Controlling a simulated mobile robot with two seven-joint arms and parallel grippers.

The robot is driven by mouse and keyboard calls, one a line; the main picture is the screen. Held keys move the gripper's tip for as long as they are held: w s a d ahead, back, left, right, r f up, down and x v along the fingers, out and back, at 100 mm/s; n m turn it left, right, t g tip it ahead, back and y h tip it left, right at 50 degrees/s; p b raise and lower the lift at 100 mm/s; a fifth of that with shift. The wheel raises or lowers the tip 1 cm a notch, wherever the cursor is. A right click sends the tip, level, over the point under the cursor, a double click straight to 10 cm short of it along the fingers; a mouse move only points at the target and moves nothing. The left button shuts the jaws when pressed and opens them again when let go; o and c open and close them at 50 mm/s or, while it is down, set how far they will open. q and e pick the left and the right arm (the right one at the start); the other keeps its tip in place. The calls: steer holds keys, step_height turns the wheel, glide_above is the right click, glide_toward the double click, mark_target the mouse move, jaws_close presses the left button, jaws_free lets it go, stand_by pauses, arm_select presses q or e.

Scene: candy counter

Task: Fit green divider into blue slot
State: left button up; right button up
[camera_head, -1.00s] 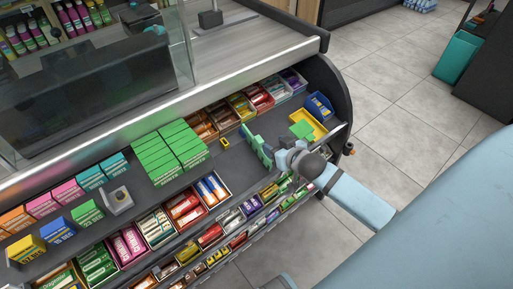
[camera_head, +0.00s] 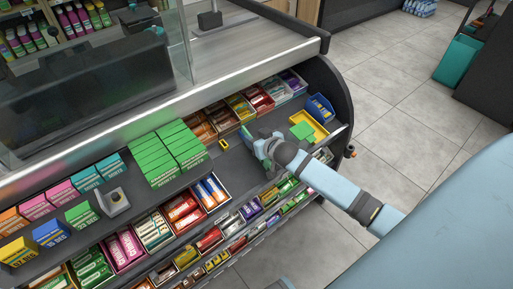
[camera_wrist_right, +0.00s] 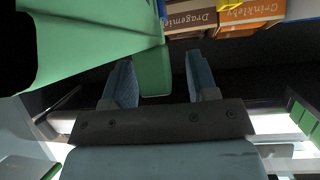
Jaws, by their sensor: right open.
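A small blue edge shows beside the divider, but whether the divider sits in a blue slot is hidden. My left gripper is not in view.
Green boxes (camera_head: 168,152) stand to the left. Bare dark shelf (camera_head: 232,168) lies left of the gripper.

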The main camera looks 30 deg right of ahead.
jaws_close()
step_height(320, 180, up, 10)
steer(key=shift+f+p, duration=0.25)
steer(key=shift+p, duration=0.9)
steer(key=shift+n+y, duration=0.5)
steer(key=shift+y, duration=0.1)
steer(key=shift+s+d+f+b, duration=0.2)
steer(key=shift+f+b, duration=0.1)
steer(key=shift+f, duration=1.15)
steer(key=shift+s+d+f+b, duration=0.15)
steer(key=shift+f+b, duration=0.15)
steer(key=shift+f, duration=1.1)
